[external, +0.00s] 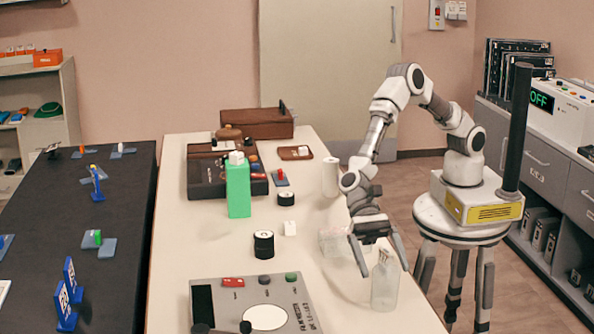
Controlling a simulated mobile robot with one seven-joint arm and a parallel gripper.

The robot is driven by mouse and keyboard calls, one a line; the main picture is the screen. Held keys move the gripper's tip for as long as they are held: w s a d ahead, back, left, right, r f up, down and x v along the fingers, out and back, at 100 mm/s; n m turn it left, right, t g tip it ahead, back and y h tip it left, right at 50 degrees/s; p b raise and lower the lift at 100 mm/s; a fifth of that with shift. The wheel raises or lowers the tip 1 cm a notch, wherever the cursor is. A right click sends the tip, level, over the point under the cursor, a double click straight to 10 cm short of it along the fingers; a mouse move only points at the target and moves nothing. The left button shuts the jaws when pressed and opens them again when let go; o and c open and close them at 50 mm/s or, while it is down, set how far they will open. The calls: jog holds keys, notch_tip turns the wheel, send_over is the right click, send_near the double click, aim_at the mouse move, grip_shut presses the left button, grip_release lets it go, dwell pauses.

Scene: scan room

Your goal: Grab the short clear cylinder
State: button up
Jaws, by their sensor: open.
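A short clear cylinder (384,290), shaped like a bottle with a narrower neck, stands upright near the right edge of the cream table (320,278). My gripper (383,270) points down over it with the fingers spread. In the picture one finger lies to the left of the neck and the other to the right. Nothing is held. I cannot tell from this one view whether the fingers are around the neck or in front of or behind it.
A clear low block (334,241) sits just behind-left of the cylinder, and a white cylinder (331,177) stands farther back. A control panel (268,316) lies at front left. A green bottle (238,192) and black-and-white rolls (264,245) stand mid-table.

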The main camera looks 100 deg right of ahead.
aim_at(391, 289)
jog(key=b+x, duration=0.1)
jog(key=x, duration=0.4)
jog(key=shift+w+a+f, duration=0.15)
jog(key=shift+a+f, duration=0.05)
jog(key=shift+f, duration=0.05)
jog(key=shift+a+f, duration=0.15)
jog(key=shift+a, duration=0.45)
jog(key=shift+c, duration=0.3)
jog(key=c, duration=1.4)
grip_shut()
